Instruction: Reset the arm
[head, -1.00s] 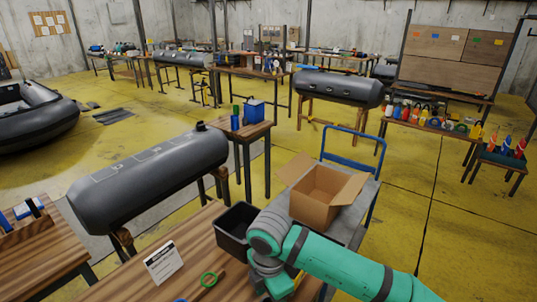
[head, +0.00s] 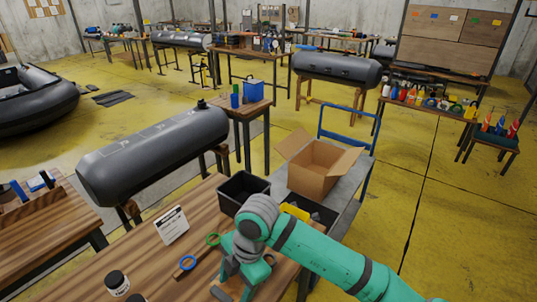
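My arm reaches in from the bottom right in the head view, in teal and grey. My gripper (head: 228,290) is at the arm's lower end, pointing down over the wooden table (head: 140,258). Its fingers are mostly hidden by the wrist and blurred into the dark parts, so I cannot tell whether they are open or shut, or whether they hold anything.
A black bin (head: 232,205) stands at the table's far edge. An open cardboard box (head: 312,180) sits on a blue-handled cart (head: 350,200) beyond it. A white sign (head: 171,225) and a dark jar (head: 117,282) stand on the table. A grey tube (head: 150,155) lies behind.

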